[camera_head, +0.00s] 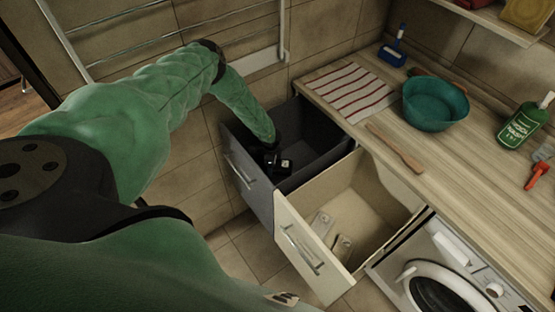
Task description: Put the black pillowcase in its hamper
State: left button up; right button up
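My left arm reaches in from the left, and its black gripper (279,162) is down inside the open dark grey hamper drawer (249,192). The gripper's fingers are small and dark against the dark interior, so I cannot tell whether they are open or shut. I cannot make out the black pillowcase; any black cloth in the drawer does not stand out from it. A cream hamper drawer (328,283) stands open beside the dark one. My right gripper is not in view.
Two small pale objects (342,245) lie in the cream drawer. The wooden counter holds a striped towel (347,91), a teal basin (435,103), a wooden stick (395,148), a blue brush (393,52) and a green bottle (523,126). A washing machine (455,266) stands at lower right.

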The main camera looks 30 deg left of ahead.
pick_arm(q)
jog(key=shift+f, duration=3.85)
jog(key=shift+f, duration=0.65)
jog(key=o, duration=1.1)
jog(key=shift+r, duration=0.1)
jog(key=shift+w+d+r, duration=0.1)
jog(key=shift+r, duration=1.1)
notch_tip(320, 180, up, 10)
jog(key=shift+f, duration=0.1)
jog(key=shift+r, duration=0.45)
